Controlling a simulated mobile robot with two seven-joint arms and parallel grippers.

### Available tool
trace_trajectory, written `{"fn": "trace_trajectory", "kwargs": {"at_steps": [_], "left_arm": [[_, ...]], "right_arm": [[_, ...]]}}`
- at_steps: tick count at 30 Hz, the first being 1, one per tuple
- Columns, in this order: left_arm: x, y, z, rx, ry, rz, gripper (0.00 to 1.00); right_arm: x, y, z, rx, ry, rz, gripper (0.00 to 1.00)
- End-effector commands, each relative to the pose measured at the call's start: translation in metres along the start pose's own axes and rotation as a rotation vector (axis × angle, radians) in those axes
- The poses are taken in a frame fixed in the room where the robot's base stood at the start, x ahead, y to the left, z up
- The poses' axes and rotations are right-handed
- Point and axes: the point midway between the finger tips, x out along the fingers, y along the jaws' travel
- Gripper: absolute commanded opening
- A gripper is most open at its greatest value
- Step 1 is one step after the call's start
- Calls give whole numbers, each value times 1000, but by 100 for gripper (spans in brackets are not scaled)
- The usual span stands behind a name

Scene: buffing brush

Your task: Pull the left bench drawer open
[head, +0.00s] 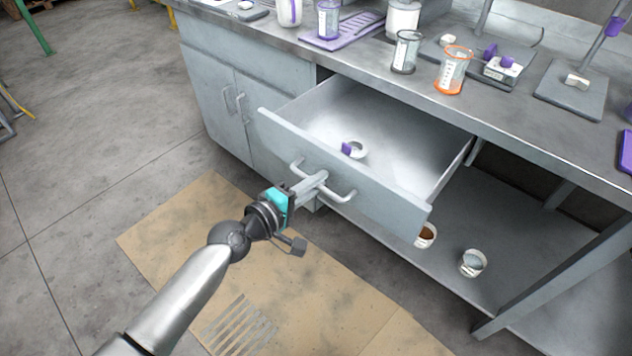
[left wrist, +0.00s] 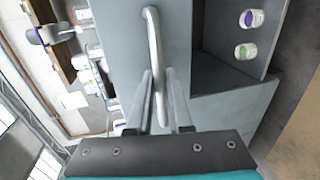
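The left bench drawer (head: 345,175) is grey metal and stands pulled far out from the bench, its inside showing in the head view. Its bar handle (head: 342,196) is on the front panel; the handle also shows in the left wrist view (left wrist: 154,40). My left gripper (head: 314,183) is at the middle of the handle. In the left wrist view its two fingers (left wrist: 160,90) lie on either side of the bar and look closed on it; the exact contact is hard to see. My right gripper is in neither view.
A small white ring-shaped item with a purple part (head: 355,150) lies in the drawer. The bench top (head: 510,125) holds beakers, including an orange-rimmed one (head: 453,72). Cups (head: 473,263) stand on the lower shelf (head: 515,260). A closed cupboard (head: 235,110) is at left; the floor before it is clear.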

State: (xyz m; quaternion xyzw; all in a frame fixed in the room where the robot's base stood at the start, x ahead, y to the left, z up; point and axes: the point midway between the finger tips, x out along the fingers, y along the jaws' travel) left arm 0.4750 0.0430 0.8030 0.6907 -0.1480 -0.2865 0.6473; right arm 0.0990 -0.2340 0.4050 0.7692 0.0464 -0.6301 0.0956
Motion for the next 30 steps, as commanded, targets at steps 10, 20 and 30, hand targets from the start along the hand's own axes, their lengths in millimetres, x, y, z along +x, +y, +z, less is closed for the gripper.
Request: {"fn": "trace_trajectory", "kwargs": {"at_steps": [10,20,30], "left_arm": [[0,0,0,0,0,0,45],[-18,0,0,2,0,-3,45],[-85,-2,0,3,-2,-4,45]], "right_arm": [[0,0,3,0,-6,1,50],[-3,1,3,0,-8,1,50],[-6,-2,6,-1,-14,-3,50]]}}
